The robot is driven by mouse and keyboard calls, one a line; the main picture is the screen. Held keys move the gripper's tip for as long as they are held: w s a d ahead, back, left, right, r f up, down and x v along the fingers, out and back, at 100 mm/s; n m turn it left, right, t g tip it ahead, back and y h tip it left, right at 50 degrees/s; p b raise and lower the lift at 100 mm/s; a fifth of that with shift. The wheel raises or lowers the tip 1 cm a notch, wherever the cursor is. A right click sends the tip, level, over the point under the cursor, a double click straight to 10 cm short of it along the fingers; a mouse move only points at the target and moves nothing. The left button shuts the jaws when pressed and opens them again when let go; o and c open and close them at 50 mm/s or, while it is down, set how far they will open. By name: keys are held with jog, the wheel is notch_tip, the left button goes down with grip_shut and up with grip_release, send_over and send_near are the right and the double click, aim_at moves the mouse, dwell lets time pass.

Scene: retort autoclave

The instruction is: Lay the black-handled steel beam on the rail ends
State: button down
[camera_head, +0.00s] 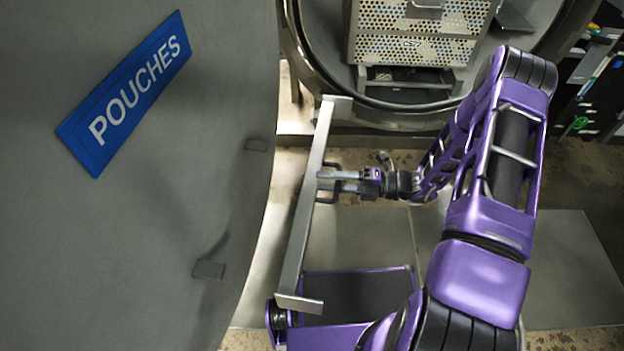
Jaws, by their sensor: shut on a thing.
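The steel beam (301,223) is a long grey bar with a short crosspiece at each end. It is held up in front of the open autoclave, running from near the vessel's rim down towards my base. Its black handle (329,183) is near the middle, on the right side. My gripper (335,176) is shut on the handle, reaching in from the right. Rail ends (408,95) seem to show under the perforated basket inside the vessel, but I cannot tell their exact shape. The beam is apart from them.
The big grey door (150,230) with a blue POUCHES sign (130,95) stands open on the left, close to the beam. The perforated basket (415,45) sits inside the round vessel rim (320,75). A dark rack (595,80) stands at the right. Floor plates (570,270) lie below.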

jog(key=shift+d+r, duration=0.15)
jog(key=shift+d, duration=0.1)
notch_tip(320, 180, up, 8)
jog(key=p, duration=0.4)
jog(key=shift+r, duration=0.25)
dwell(0.7)
jog(key=w+d+r+m+t+h, duration=0.3)
jog(key=w+d+r+m+t, duration=0.2)
jog(key=d+t, duration=0.2)
jog(key=shift+w+m+t, duration=0.25)
jog(key=shift+m+t, duration=0.05)
jog(key=shift+t, duration=0.4)
jog(key=shift+w+d+r, duration=0.1)
